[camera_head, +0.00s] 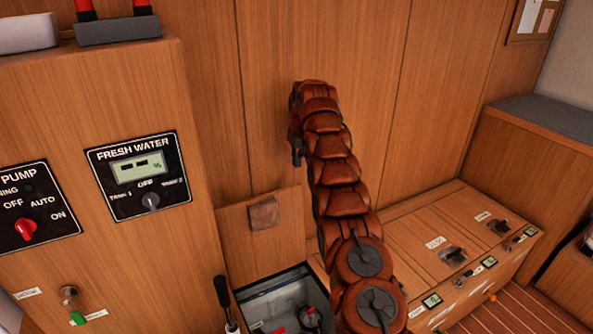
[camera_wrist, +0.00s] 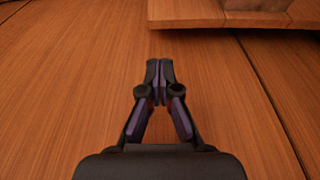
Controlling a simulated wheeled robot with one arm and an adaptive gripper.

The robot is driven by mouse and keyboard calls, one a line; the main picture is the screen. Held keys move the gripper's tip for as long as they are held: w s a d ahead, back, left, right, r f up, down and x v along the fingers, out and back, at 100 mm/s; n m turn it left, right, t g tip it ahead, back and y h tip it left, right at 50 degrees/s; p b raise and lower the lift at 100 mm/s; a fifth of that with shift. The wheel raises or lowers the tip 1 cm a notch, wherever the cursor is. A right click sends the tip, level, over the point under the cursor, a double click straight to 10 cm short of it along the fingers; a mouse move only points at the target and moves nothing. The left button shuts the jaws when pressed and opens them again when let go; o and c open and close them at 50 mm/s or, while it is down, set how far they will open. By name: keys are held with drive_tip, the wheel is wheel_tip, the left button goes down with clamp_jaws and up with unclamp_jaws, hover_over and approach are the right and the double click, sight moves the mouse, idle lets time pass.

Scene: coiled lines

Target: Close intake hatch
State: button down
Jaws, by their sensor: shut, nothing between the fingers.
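A wooden hatch lid (camera_head: 285,233) with a brown pull patch (camera_head: 263,213) stands raised against the panelled wall, behind an open compartment (camera_head: 262,283). I take it to be the intake hatch; no label on it is readable. Inside the compartment are red and dark fittings, partly hidden by my arm. My gripper (camera_head: 297,158) is small and dark in the head view, above and right of the lid. In the wrist view my gripper (camera_wrist: 160,72) is shut and empty, in front of bare wood. A wooden edge (camera_wrist: 215,22), probably the lid's, shows at the top right, apart from the fingertips.
A cabinet with the fresh water panel (camera_head: 138,173) and a pump panel (camera_head: 30,212) stands at the left. A black-handled lever (camera_head: 222,292) rises beside the compartment. A low bench (camera_head: 425,240) with latched lids lies at the right. The wall (camera_head: 370,60) above is clear.

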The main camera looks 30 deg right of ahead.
drive_tip(key=x, duration=0.9)
drive_tip(key=shift+f, duration=0.15)
drive_tip(key=shift+s+b, duration=0.2)
drive_tip(key=shift+b, duration=0.3)
